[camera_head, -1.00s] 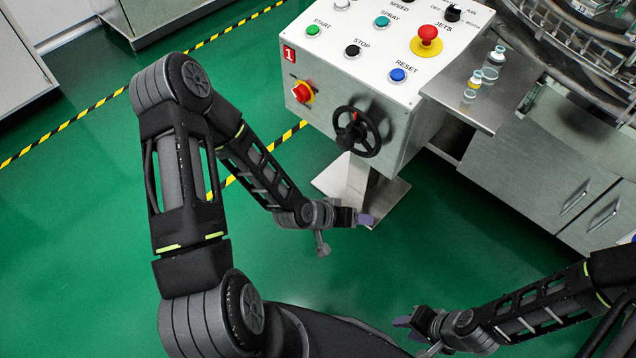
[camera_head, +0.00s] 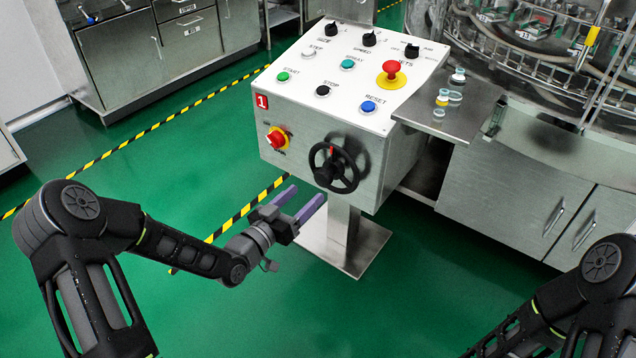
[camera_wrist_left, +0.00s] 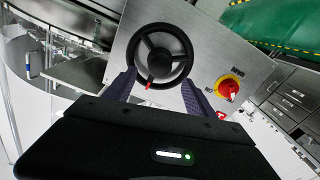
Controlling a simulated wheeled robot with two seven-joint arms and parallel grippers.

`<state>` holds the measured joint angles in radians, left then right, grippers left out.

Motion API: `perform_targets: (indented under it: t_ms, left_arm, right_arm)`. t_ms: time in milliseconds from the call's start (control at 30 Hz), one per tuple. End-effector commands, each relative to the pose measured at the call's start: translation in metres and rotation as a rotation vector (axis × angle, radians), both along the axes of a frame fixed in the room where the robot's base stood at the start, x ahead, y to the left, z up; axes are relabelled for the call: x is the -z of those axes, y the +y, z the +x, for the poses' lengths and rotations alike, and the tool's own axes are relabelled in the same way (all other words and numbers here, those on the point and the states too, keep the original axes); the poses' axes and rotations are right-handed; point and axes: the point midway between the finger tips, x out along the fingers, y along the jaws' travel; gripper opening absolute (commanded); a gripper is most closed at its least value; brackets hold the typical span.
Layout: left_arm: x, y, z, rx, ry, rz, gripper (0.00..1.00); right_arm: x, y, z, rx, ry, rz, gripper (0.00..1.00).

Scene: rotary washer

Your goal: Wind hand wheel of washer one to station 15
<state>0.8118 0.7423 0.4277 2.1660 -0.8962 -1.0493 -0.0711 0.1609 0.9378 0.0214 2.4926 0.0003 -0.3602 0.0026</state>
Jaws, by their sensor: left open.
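The black hand wheel (camera_head: 334,167) is on the front face of the washer one control box (camera_head: 262,101), which carries a red "1" label. A red mark shows near the wheel's upper hub in the head view. My left gripper (camera_head: 299,200) is open and empty, below and left of the wheel, its purple fingers apart. In the left wrist view the wheel (camera_wrist_left: 159,56) appears between and beyond the two fingers (camera_wrist_left: 158,86), with a gap to it.
A red and yellow rotary switch (camera_head: 277,139) sits left of the wheel. Buttons, knobs and a red emergency stop (camera_head: 391,70) are on the top panel. Small vials (camera_head: 442,98) stand on the steel shelf (camera_head: 463,120). The box stands on a metal pedestal (camera_head: 345,243).

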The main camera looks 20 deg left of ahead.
Motion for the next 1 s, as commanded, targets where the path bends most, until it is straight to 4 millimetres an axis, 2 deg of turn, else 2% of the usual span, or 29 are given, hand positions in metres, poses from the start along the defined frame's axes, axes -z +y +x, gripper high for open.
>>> perform_targets:
  t_ms: [400, 500, 833, 1000]
  left_arm:
    - [0.002, -0.022, 0.055, 0.001, -0.001, -0.001, 0.64]
    - [0.001, -0.026, 0.063, 0.001, 0.000, -0.001, 0.64]
    - [0.000, -0.027, 0.067, 0.000, 0.002, -0.001, 0.64]
    - [0.000, -0.027, 0.067, 0.000, 0.001, -0.001, 0.50]
  right_arm:
    - [0.011, -0.003, 0.003, 0.006, -0.004, -0.005, 0.36]
    - [0.012, -0.003, 0.003, 0.008, -0.005, -0.005, 0.36]
    - [0.012, -0.003, 0.003, 0.008, -0.006, -0.005, 0.36]
    - [0.012, -0.003, 0.003, 0.008, -0.006, -0.005, 0.36]
